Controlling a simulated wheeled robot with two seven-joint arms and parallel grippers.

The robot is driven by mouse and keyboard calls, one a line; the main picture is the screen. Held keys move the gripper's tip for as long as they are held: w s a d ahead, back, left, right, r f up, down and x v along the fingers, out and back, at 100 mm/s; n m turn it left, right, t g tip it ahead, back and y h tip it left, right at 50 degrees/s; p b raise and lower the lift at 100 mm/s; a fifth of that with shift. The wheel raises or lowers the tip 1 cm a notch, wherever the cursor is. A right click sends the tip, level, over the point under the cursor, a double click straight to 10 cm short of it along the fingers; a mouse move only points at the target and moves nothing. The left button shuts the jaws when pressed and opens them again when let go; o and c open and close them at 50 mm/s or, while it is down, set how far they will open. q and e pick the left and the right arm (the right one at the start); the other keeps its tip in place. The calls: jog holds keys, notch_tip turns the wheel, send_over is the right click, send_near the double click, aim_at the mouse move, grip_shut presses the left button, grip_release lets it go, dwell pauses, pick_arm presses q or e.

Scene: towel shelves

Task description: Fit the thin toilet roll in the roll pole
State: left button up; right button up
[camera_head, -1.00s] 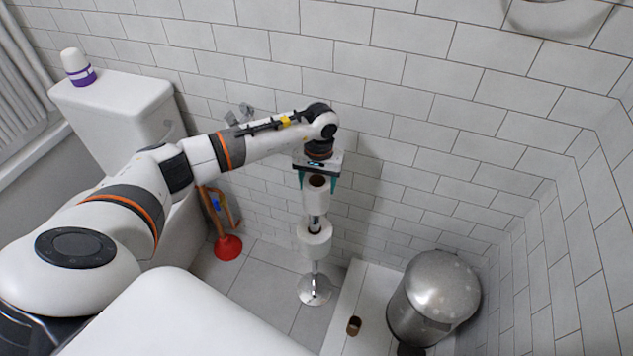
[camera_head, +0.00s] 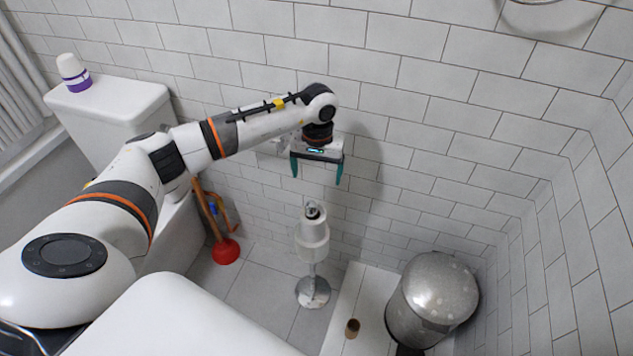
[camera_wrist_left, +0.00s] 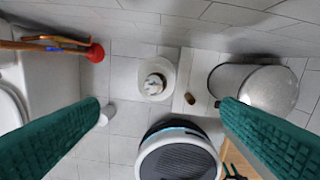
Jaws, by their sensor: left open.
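The thin toilet roll (camera_head: 314,223) is around the upper part of the roll pole, whose tip (camera_head: 312,206) shows at the roll's top. It sits upright, directly above a wider white roll (camera_head: 311,247) on the same pole. The pole's round metal base (camera_head: 312,293) stands on the floor. In the left wrist view the rolls (camera_wrist_left: 157,78) are seen from above, around the pole. My left gripper (camera_head: 317,178) is open and empty above the pole, apart from the roll. Its teal fingers frame the left wrist view (camera_wrist_left: 161,104). My right gripper is out of view.
A metal bin (camera_head: 434,300) stands right of the pole, with a brown cardboard tube (camera_head: 352,328) lying nearby. The tiled wall (camera_head: 420,130) is close behind the pole.

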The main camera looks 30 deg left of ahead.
pick_arm(q)
notch_tip(320, 180, up, 7)
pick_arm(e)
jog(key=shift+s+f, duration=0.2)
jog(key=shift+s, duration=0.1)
pick_arm(q)
jog(key=shift+d+f, duration=0.1)
jog(key=shift+f, duration=0.05)
